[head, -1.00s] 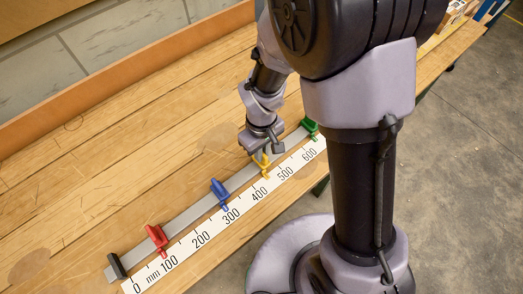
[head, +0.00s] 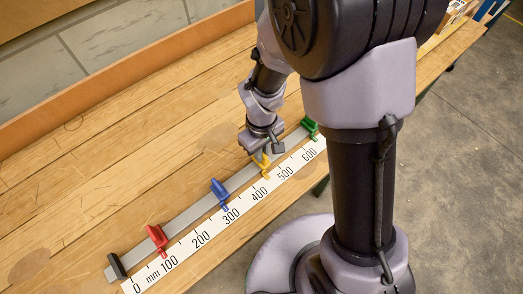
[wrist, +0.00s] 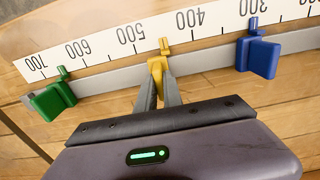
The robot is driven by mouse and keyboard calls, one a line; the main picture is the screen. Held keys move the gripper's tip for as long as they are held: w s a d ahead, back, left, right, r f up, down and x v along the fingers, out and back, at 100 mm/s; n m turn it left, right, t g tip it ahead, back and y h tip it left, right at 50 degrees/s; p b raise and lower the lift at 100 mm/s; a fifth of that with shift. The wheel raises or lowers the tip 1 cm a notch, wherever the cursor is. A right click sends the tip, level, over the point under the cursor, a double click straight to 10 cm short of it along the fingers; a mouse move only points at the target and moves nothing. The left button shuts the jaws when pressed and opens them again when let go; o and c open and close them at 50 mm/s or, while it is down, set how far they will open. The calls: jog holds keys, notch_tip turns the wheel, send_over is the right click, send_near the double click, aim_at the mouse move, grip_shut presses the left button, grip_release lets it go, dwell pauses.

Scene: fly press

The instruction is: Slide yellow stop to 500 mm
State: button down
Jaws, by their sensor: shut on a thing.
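The yellow stop (head: 263,162) sits on the grey rail, and its pointer lies between the 400 and 500 marks. In the wrist view the yellow stop (wrist: 157,64) stands at the tips of my gripper (wrist: 158,84), whose two fingers are shut on it. In the head view my gripper (head: 266,149) comes down on the stop from behind and partly hides it. The white scale (head: 183,249) runs along the rail's near side, reading 0 at lower left to beyond 600 at upper right.
The blue stop (head: 219,191) sits left of the yellow one, near 300. The red stop (head: 157,238) is near 100. The green stop (head: 309,126) is towards the rail's far right end. Bare rail (wrist: 103,80) shows between yellow and green. A dark end block (head: 117,266) is near 0.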

jog(key=w+d, duration=0.1)
jog(key=d, duration=0.1)
jog(key=w+d, duration=0.2)
jog(key=shift+d+p, duration=0.1)
jog(key=shift+p, duration=0.3)
jog(key=c, duration=1.5)
grip_release()
notch_tip(320, 180, up, 17)
jog(key=p, duration=0.6)
jog(key=shift+s+r, duration=0.1)
jog(key=shift+r, duration=0.1)
